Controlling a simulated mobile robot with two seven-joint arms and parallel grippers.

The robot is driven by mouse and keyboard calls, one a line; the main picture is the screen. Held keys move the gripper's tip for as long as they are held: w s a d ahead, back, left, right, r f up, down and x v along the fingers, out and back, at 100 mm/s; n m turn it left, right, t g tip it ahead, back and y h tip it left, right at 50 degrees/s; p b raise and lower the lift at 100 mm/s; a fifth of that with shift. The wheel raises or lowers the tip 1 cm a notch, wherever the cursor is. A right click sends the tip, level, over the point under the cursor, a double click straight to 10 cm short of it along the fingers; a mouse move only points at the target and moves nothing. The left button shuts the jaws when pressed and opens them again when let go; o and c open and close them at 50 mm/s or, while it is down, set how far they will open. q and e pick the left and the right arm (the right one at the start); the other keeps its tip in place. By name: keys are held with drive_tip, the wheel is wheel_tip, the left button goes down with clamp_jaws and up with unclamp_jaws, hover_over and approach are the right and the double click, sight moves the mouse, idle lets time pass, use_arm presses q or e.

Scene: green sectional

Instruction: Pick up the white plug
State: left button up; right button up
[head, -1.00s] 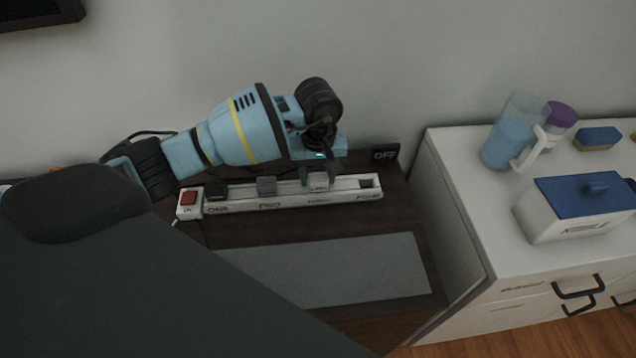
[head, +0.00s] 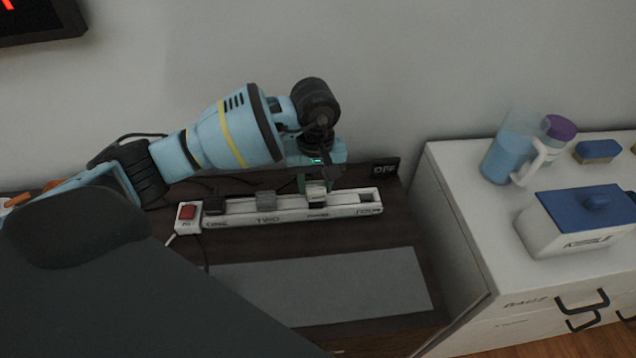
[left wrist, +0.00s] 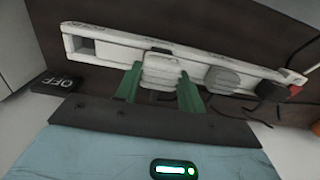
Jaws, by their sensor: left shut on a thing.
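The white plug (head: 316,196) sits at the third socket position of a white power strip (head: 338,203) on a dark surface. My left gripper (head: 315,184) comes down on it from above, its fingers partly hidden by the wrist in the head view. In the left wrist view the two green fingers of the left gripper (left wrist: 160,88) stand on either side of the white plug (left wrist: 160,70) and are shut on it. Whether the plug's prongs are still in the socket cannot be seen. My right gripper is not in view.
A black plug (head: 214,205) and a grey plug (head: 266,200) are on the strip, with a red switch (head: 187,212) at its left end. An "OFF" block (head: 385,169) lies by the wall. A white cabinet (head: 462,215) stands right; a grey mat (head: 330,287) lies in front.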

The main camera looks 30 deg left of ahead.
use_arm(q)
drive_tip(key=s+d+r, duration=0.1)
drive_tip(key=s+d, duration=0.1)
drive_tip(key=s, duration=1.2)
drive_tip(key=shift+s+d+r+b, duration=0.2)
drive_tip(key=shift+d+r+b, duration=0.1)
drive_tip(key=shift+b, duration=0.15)
drive_tip(key=shift+s, duration=0.1)
